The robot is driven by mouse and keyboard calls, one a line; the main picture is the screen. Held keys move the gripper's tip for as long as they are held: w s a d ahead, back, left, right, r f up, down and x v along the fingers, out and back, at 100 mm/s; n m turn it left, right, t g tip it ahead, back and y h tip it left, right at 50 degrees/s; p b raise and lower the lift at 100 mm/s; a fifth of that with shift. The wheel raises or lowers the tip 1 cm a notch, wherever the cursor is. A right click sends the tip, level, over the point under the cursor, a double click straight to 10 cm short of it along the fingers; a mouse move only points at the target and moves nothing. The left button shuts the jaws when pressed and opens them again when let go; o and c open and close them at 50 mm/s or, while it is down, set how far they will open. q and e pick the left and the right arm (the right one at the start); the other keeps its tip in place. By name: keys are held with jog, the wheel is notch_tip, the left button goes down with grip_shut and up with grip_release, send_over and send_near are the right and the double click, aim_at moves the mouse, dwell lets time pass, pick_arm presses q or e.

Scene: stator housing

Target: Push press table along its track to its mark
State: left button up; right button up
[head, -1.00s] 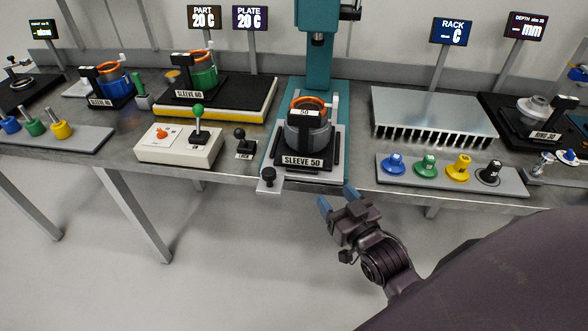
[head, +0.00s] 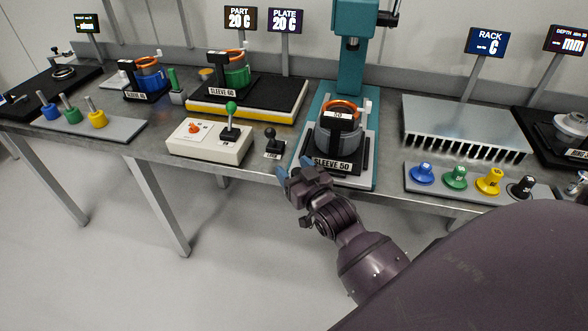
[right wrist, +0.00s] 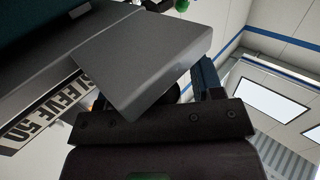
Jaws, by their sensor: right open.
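The press table (head: 345,181) is a light grey plate at the foot of the teal press (head: 352,45). It carries a dark nest labelled SLEEVE 50 with a grey, orange-rimmed part (head: 338,125). My right gripper (head: 295,167) is open at the table's front left corner, where it hides the front tab and its black knob. In the right wrist view, the grey tab (right wrist: 140,60) covers much of the space before the fingers. One blue finger (right wrist: 205,78) shows beside it; whether it touches is unclear. I cannot make out the mark. My left gripper is out of view.
Left of the press stand a small black lever (head: 271,140) and a control box (head: 205,150) with a green-knobbed lever. Right of it are a finned rack (head: 465,125) and a tray (head: 415,187) of coloured knobs. Free floor lies before the bench.

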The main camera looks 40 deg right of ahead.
aim_at(303, 147)
grip_shut()
jog(key=w+d, duration=0.6)
jog(key=d, duration=0.1)
dwell(0.4)
jog(key=shift+a, duration=0.1)
grip_release()
jog(key=shift+s, duration=0.1)
jog(key=shift+s, duration=0.1)
jog(key=s, duration=0.7)
jog(key=s+a+p, duration=0.1)
jog(key=s, duration=0.2)
jog(key=shift+s, duration=0.3)
